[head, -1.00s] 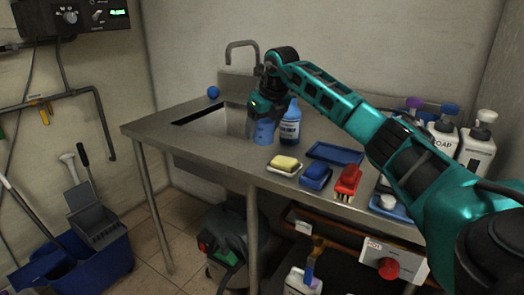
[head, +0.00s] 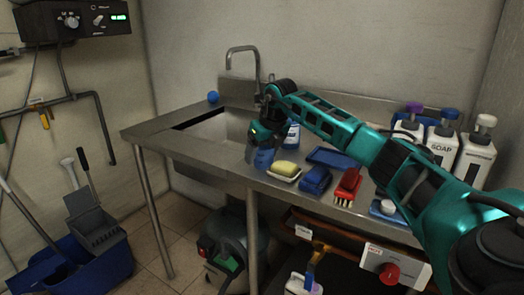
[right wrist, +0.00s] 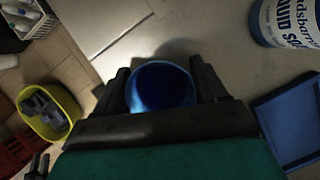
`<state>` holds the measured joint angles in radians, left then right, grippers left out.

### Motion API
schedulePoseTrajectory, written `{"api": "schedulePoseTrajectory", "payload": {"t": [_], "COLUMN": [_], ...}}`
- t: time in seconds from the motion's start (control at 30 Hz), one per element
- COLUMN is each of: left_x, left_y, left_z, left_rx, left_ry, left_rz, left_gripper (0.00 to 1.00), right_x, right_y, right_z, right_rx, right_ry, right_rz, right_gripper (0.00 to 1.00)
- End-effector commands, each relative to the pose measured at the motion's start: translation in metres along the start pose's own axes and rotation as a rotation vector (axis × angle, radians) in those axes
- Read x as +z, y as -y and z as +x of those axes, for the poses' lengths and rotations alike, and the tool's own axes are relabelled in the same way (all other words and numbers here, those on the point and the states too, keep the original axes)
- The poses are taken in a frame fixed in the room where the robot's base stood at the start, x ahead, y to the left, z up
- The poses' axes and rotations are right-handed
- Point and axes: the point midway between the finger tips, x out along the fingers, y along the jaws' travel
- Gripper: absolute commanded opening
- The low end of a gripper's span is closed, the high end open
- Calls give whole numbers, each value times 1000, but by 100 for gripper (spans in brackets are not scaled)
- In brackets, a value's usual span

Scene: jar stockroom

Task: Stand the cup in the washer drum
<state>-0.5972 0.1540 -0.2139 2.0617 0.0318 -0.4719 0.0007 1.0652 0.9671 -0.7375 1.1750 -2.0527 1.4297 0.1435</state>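The blue cup (head: 264,157) is at the front edge of the steel counter, left of the yellow sponge. My right gripper (head: 262,141) is shut around it from above. In the right wrist view the open mouth of the cup (right wrist: 161,88) lies between the two dark fingers, and its inside looks empty. I cannot tell whether its base touches the counter. No washer drum can be made out in these views. My left gripper is not in view.
The steel counter (head: 215,152) holds a yellow sponge (head: 286,167), a blue block (head: 316,179), a red brush (head: 347,184), a blue tray (head: 330,158) and soap bottles (head: 441,140). A blue mop bucket (head: 75,262) and a vacuum (head: 232,245) stand on the floor.

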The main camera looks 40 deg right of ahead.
Motion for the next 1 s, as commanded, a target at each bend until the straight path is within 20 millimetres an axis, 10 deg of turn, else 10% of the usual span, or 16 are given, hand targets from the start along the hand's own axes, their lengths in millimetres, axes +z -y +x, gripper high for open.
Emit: {"api": "schedulePoseTrajectory", "payload": {"t": [0.2,0.63,1.0], "left_x": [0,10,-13], "left_y": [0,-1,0], "left_z": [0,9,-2], "left_rx": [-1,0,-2], "left_ry": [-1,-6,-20], "left_rz": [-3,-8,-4], "left_gripper": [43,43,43], "right_x": [0,-1,-4], "right_y": [0,0,-1], "right_z": [-1,4,-90], "right_rx": [0,1,-1], "right_ry": [1,3,6], "right_rz": [1,0,0], "right_gripper": [92,92,92]}}
